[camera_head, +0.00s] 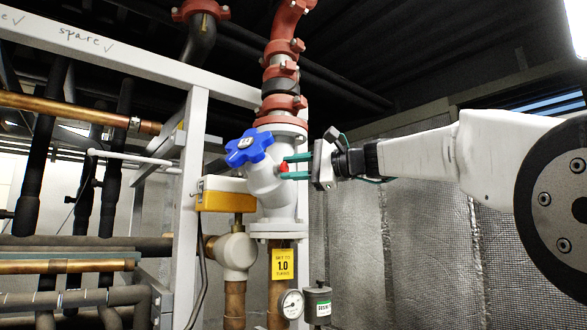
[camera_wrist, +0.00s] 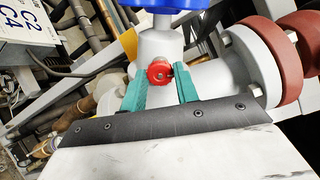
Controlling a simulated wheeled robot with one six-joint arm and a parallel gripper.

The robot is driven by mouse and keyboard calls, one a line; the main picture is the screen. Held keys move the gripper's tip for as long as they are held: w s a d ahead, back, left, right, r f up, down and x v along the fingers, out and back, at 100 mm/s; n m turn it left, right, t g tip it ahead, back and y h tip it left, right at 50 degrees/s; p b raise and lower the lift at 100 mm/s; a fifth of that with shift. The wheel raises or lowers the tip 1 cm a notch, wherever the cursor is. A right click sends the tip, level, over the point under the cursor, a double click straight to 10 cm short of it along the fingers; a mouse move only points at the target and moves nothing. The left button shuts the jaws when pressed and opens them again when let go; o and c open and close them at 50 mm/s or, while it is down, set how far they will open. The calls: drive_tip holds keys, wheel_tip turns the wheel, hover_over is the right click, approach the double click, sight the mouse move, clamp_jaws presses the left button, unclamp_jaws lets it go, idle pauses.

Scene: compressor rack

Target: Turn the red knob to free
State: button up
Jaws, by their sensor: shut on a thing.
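The red knob (camera_head: 283,168) is small and round and sits on the side of a white valve body (camera_head: 275,205), below a blue handwheel (camera_head: 248,147). In the wrist view the red knob (camera_wrist: 159,73) shows between the two teal fingers. My gripper (camera_head: 284,167) reaches in from the right, with one finger above and one below the knob. In the wrist view my gripper (camera_wrist: 162,84) is shut on the knob, though the exact contact is hard to see. I cannot read any marking on the knob that shows its setting.
A yellow box (camera_head: 225,194) and a white frame post (camera_head: 190,190) stand left. Red pipe fittings (camera_head: 284,105) rise above.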

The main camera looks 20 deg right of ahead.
drive_tip(key=shift+n, duration=1.9)
drive_tip(key=o, duration=1)
drive_tip(key=shift+c, duration=0.2)
drive_tip(key=v, duration=0.8)
drive_tip(key=shift+w+n, duration=0.1)
drive_tip(key=shift+n, duration=0.2)
